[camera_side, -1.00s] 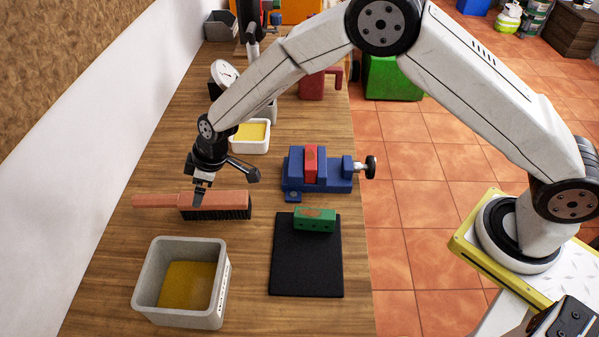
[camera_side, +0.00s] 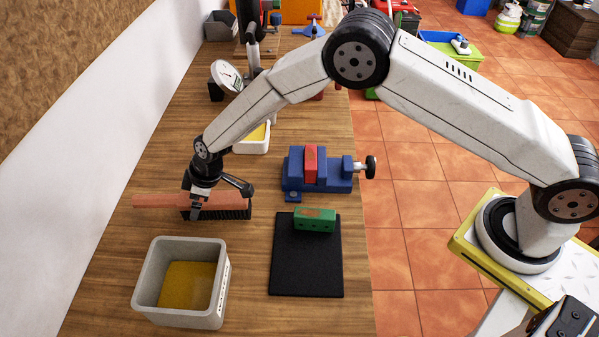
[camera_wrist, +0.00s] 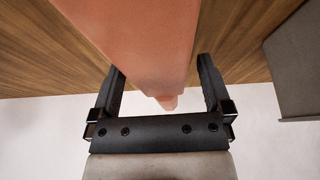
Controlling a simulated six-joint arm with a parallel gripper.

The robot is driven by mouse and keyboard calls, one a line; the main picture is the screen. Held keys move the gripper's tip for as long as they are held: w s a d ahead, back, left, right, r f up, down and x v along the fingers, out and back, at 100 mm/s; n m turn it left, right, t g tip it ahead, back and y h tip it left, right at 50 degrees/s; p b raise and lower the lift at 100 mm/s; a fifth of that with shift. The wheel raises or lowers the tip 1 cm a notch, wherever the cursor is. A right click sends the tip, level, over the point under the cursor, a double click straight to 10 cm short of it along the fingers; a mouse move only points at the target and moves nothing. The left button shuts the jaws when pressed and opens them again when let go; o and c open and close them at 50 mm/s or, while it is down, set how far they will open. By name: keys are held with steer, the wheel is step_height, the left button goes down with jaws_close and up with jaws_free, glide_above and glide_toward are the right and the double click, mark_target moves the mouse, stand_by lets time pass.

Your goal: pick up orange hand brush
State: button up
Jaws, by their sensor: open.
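The orange hand brush (camera_side: 160,201) lies on the wooden bench with its dark bristles (camera_side: 236,213) down and its handle toward the wall. My gripper (camera_side: 195,212) is lowered at the middle of the brush and hides part of it in the side view. In the wrist view my gripper (camera_wrist: 160,85) is open, with one finger on each side of the brush body (camera_wrist: 135,35). A gap shows beside the right finger; whether the left finger touches the brush I cannot tell.
A grey bin (camera_side: 222,290) with a yellow bottom stands in front of the brush. A blue vise (camera_side: 335,178) with a red block and a black mat (camera_side: 305,270) with a green block (camera_side: 315,219) are to the right. A white tray (camera_side: 252,147) and a dial gauge (camera_side: 226,77) stand behind.

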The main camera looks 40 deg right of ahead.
steer(key=shift+x, duration=1)
steer(key=shift+c, duration=0.2)
steer(key=shift+r, duration=0.1)
jaws_close()
